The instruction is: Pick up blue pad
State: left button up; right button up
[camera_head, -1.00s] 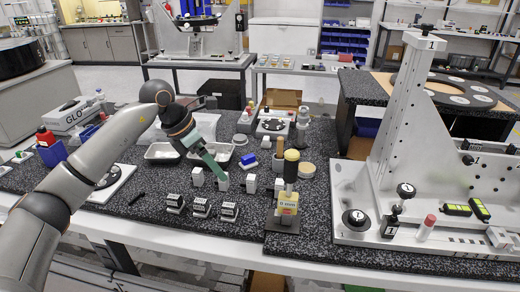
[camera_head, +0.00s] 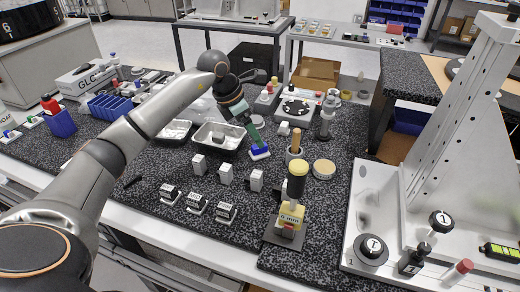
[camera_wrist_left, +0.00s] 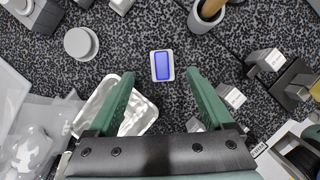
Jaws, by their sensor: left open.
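The blue pad (camera_head: 260,151) lies on the speckled dark table, just below the tip of my left gripper (camera_head: 258,140) in the head view. In the left wrist view the blue pad (camera_wrist_left: 163,66) shows as a blue rectangle with a pale border. It lies ahead of the two green fingers of my left gripper (camera_wrist_left: 158,78), roughly midway between their lines. The fingers are apart and nothing is between them. My right gripper is not in view.
Metal trays (camera_head: 219,135) stand left of the pad. A cup with a wooden handle (camera_head: 295,151) and a round tan disc (camera_head: 324,169) stand to its right. White blocks (camera_head: 226,174) stand in front. A yellow-topped tool (camera_head: 292,205) is nearer.

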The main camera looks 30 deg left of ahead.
aim_at(259, 150)
pick_arm(q)
jog(key=shift+p+x, duration=0.55)
jog(key=shift+x, duration=2.55)
jog(key=shift+s, duration=0.15)
jog(key=shift+c, duration=0.3)
grip_shut()
